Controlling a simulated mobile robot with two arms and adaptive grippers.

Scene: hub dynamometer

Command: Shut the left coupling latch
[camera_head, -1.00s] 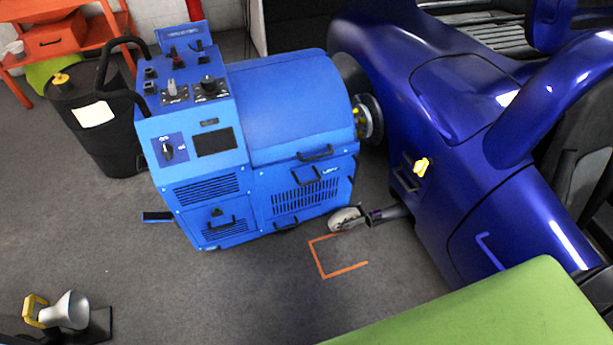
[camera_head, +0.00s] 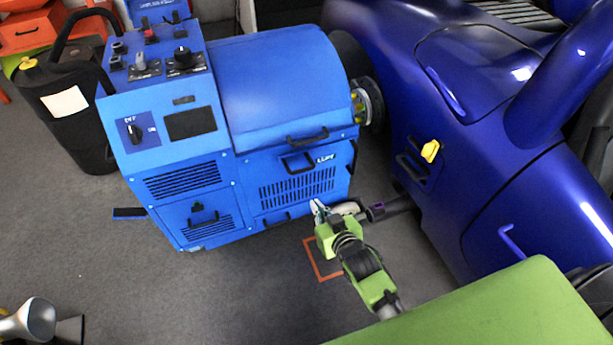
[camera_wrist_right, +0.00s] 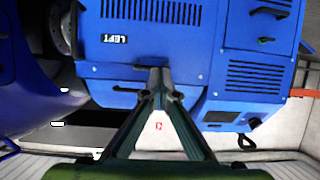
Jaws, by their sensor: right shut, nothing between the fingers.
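The blue dynamometer (camera_head: 285,90) marked LEFT stands beside the dark blue car (camera_head: 480,110). Its coupling (camera_head: 370,103) meets the car's hub at the machine's right side, with a small yellow part (camera_head: 357,100) showing there. I cannot tell whether that part is the latch, or whether the latch is open or shut. My right gripper (camera_head: 317,209) is shut and empty, low in front of the machine's lower right corner. In the right wrist view, its fingertips (camera_wrist_right: 156,72) meet in front of the blue panel (camera_wrist_right: 160,40). My left gripper is not in view.
A black drum (camera_head: 65,115) stands left of the machine. A green surface (camera_head: 480,310) covers the lower right. A yellow piece (camera_head: 430,150) sits on the car's side. An orange outline (camera_head: 322,272) marks the floor. The floor in front of the machine is mostly clear.

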